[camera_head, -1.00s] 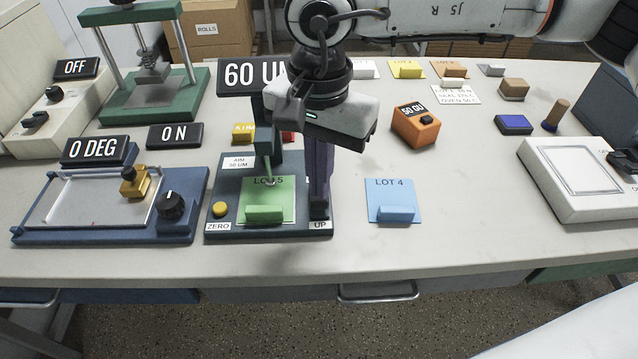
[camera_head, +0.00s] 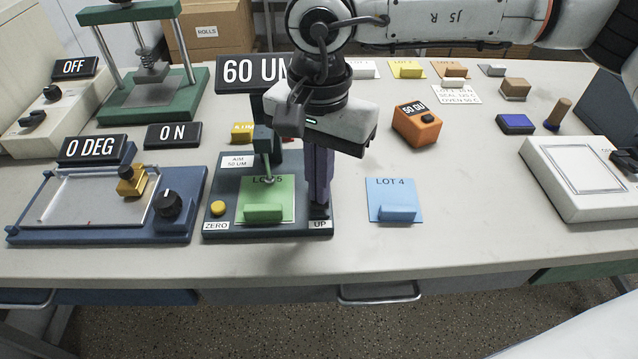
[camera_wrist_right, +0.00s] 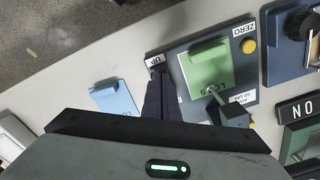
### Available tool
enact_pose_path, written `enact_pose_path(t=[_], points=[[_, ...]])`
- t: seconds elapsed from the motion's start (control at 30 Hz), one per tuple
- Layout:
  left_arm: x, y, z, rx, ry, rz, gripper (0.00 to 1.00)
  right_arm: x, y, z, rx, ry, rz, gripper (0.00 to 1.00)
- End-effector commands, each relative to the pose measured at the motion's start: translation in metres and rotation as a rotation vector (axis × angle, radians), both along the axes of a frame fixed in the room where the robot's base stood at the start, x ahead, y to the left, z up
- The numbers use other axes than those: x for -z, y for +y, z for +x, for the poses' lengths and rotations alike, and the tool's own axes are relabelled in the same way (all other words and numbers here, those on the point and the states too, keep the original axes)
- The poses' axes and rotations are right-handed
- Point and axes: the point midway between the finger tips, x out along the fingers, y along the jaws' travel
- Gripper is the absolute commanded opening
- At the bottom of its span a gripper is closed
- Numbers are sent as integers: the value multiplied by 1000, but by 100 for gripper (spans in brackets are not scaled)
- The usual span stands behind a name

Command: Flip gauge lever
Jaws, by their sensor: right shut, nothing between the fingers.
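The thickness gauge has a dark base (camera_head: 225,195), a "60 UM" display (camera_head: 248,73) and a probe tip on a green LOT 5 card (camera_head: 280,188). The gauge also shows in the right wrist view (camera_wrist_right: 247,98). My right gripper (camera_head: 319,205) is shut and points down at the right side of the base, just behind the UP label (camera_head: 319,224). In the right wrist view its fingertips (camera_wrist_right: 158,75) are beside the UP label (camera_wrist_right: 154,61). The fingers hide the lever, and I cannot tell whether they touch it. My left gripper is not in view.
A blue LOT 4 card (camera_head: 392,200) lies right of the gauge. A blue coating plate with a black knob (camera_head: 169,204) stands close on the left. An orange "50 GU" meter (camera_head: 417,125) sits behind right. The front table strip is clear.

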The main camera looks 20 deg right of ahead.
Motion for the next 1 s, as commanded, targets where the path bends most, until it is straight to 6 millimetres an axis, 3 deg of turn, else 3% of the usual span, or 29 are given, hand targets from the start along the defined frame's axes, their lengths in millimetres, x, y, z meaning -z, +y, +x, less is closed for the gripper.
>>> enact_pose_path(t=[0.47,1.0], points=[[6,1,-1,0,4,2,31,6,-2,1,3,-1,-4,0],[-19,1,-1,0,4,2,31,-38,-1,1,2,-1,-2,0]])
